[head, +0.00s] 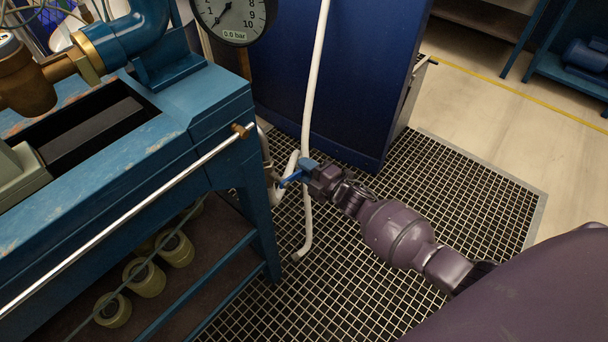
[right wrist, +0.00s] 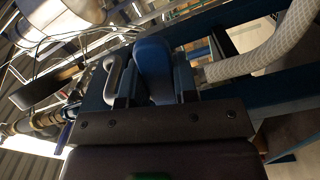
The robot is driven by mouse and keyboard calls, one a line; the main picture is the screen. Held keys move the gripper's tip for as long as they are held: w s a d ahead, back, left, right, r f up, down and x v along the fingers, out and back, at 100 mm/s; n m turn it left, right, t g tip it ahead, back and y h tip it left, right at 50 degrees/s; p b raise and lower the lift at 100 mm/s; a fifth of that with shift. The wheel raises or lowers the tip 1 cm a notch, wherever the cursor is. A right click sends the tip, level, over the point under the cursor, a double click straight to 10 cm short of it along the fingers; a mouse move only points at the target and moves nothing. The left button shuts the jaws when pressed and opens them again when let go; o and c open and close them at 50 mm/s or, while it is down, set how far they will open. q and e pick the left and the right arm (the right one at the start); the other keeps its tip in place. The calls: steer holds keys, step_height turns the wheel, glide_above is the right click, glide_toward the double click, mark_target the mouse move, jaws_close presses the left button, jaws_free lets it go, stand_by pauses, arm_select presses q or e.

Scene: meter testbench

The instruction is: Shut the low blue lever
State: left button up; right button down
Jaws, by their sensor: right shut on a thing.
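The low blue lever (head: 291,179) shows beside the bench's near right leg, low down by a white hose. My right gripper (head: 308,172) reaches in from the right and is at the lever, with its jaws shut on it. In the right wrist view the rounded blue lever (right wrist: 153,65) stands between the two fingers of the right gripper (right wrist: 152,92). The valve body behind the lever is mostly hidden by the gripper. My left gripper is not in view.
A white hose (head: 314,85) hangs right beside the gripper. The blue bench (head: 225,112) with a metal rail (head: 130,220) stands at left. A pressure gauge (head: 232,17) reads near zero. A dark blue cabinet (head: 345,75) stands behind. The grating floor (head: 470,195) is open at right.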

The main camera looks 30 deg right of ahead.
steer(key=shift+d+r+n, duration=0.1)
steer(key=shift+r+n, duration=0.45)
steer(key=shift+n, duration=0.15)
steer(key=shift+r+n, duration=0.45)
steer(key=shift+n, duration=0.35)
steer(key=c, duration=0.9)
jaws_free()
steer(key=shift+r, duration=0.1)
arm_select(q)
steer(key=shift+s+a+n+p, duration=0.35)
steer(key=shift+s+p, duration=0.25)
steer(key=shift+p, duration=0.5)
arm_select(e)
steer(key=v, duration=1.1)
